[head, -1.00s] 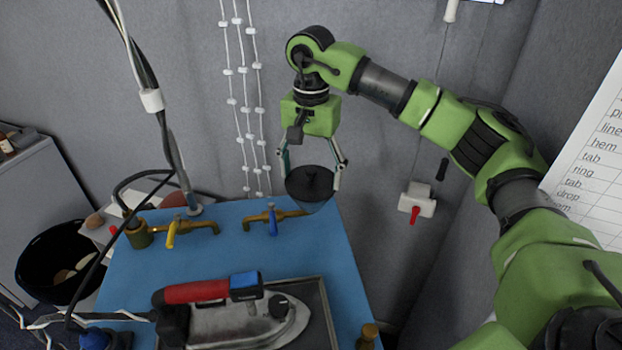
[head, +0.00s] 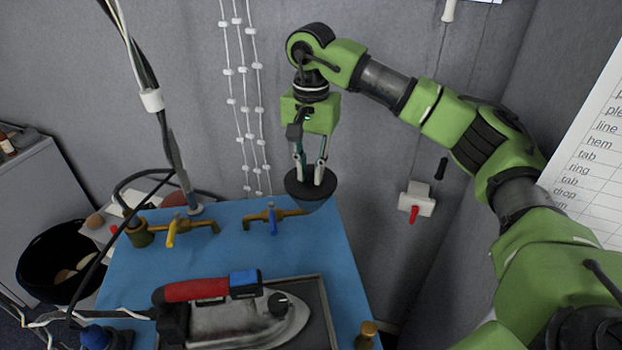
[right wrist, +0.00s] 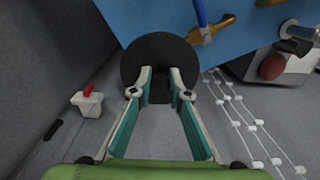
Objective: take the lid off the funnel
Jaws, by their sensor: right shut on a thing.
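The lid (head: 327,189) is a dark round disc near the back right corner of the blue table. It also shows in the right wrist view (right wrist: 160,48). My right gripper (head: 310,181) points down over the middle of the lid and is shut on its knob, which the fingers mostly hide. The right wrist view shows both fingertips (right wrist: 160,88) closed in at the knob. The funnel (head: 322,208) shows only as a faint, see-through edge under the lid; the rest is hidden. The lid appears to sit on the funnel. My left gripper is not in view.
Two brass taps, one with a yellow handle (head: 171,233) and one with a blue handle (head: 272,219), stand along the table's back edge. A red-handled iron (head: 240,318) lies on a tray in front. A grey wall stands close behind the lid.

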